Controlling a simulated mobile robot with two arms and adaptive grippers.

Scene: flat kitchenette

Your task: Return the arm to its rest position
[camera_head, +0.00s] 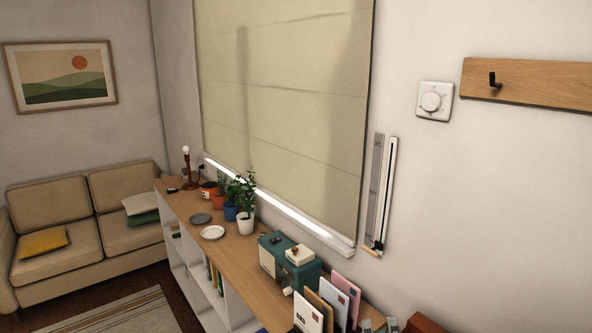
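Neither of my arms can be made out in the head view, and no gripper shows. Small grey shapes (378,326) are cut off by the bottom edge, right of the envelopes; I cannot tell what they are.
A long wooden-topped shelf (228,258) runs under the lowered blind (285,110), holding potted plants (245,222), plates (213,232), a green radio (275,260) and upright envelopes (340,295). A dial (433,101) and a hook rail (530,83) are on the wall. A sofa (65,250) stands left.

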